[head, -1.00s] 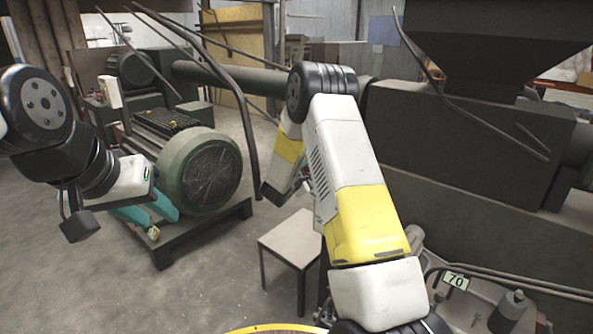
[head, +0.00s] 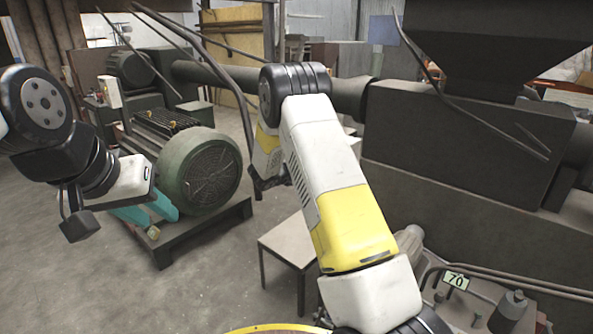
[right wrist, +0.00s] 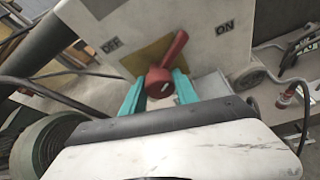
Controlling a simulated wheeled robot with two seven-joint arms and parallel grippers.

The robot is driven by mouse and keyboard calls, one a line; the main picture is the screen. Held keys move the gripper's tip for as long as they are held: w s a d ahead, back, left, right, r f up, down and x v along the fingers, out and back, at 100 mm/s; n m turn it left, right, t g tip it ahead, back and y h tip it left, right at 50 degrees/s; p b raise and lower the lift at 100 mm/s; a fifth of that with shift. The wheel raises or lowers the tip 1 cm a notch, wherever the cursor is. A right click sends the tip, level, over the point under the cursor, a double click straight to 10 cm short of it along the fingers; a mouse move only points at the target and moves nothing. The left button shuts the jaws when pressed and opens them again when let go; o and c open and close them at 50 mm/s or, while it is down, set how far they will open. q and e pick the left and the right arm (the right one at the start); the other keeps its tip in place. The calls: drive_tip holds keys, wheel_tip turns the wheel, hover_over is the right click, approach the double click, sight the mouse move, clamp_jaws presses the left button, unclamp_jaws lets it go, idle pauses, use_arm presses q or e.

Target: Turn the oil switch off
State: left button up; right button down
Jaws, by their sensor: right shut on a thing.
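The oil switch has a red handle (right wrist: 166,65) on a pale panel (right wrist: 200,48) with a yellowish plate behind it. The panel reads OFF at upper left and ON at upper right. The handle's free end points up and right, between the labels and nearer ON. My right gripper (right wrist: 158,88) is shut on the red handle at its hub end, one teal finger on each side. In the head view my right arm hides this gripper and the switch. My left gripper (head: 163,222) is open and empty at the left, in front of the green motor.
A large green motor (head: 208,172) stands on a dark base at left. A small table (head: 290,240) stands in the middle beside my right arm. Dark machinery (head: 465,150) fills the right side. Grey floor (head: 215,285) is clear at lower left.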

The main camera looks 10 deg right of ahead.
drive_tip(key=n+g, duration=0.1)
drive_tip(key=n, duration=0.1)
drive_tip(key=n+g+h, duration=0.1)
drive_tip(key=shift+n+h, duration=0.3)
drive_tip(key=shift+n, duration=0.1)
drive_tip(key=n+g+h, duration=0.1)
drive_tip(key=n, duration=0.2)
drive_tip(key=shift+g+h, duration=0.3)
drive_tip(key=shift+h, duration=0.1)
drive_tip(key=shift+n, duration=0.3)
drive_tip(key=c, duration=0.9)
unclamp_jaws()
drive_tip(key=shift+c, duration=0.2)
drive_tip(key=v, duration=0.7)
drive_tip(key=shift+a, duration=0.35)
drive_tip(key=shift+s+r, duration=0.1)
